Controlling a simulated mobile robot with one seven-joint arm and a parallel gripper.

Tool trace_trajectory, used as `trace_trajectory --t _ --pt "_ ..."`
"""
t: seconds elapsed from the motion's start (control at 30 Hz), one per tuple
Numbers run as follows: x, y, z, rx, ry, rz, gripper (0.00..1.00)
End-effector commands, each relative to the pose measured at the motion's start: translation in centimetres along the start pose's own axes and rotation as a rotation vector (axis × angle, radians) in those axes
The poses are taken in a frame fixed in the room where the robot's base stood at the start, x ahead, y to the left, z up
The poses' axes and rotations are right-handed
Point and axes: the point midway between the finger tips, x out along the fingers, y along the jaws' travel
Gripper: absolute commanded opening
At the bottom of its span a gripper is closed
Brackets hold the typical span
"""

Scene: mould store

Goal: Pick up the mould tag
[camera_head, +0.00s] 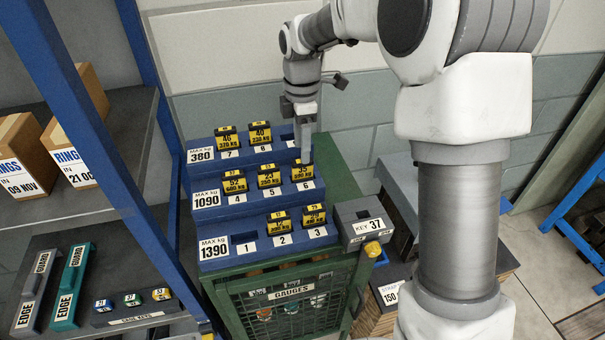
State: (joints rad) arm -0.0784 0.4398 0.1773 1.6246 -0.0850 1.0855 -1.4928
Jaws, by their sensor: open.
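Several yellow and black mould tags stand upright in a stepped blue rack: the top step holds tags at slot 7 (227,138) and slot 8 (260,133). The middle step holds tags at slot 4 (235,182), slot 5 (268,176) and slot 6 (301,172). The bottom step holds tags at slot 2 (279,222) and slot 3 (313,214); slot 1 is empty. Which tag is meant cannot be told. My gripper (306,152) is open and points down just above and behind the slot 6 tag. It hides the top step's right end.
The rack (214,202) stands on a green cage cabinet (240,300). A grey box marked KEY 37 (359,222) with a yellow knob sits at its right. Blue shelving (75,110) with boxes borders the left; a block wall stands behind.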

Motion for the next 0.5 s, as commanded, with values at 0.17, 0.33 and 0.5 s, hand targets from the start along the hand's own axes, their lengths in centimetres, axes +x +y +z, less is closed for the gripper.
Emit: trace_trajectory --t 0.17,0.33,0.5 --pt "1.7 0.0 0.1 0.001 0.0 -0.003 0.57" --pt "4.3 0.1 0.1 0.0 0.0 -0.003 0.57" --pt "5.3 0.1 0.2 0.001 0.0 0.0 0.57"
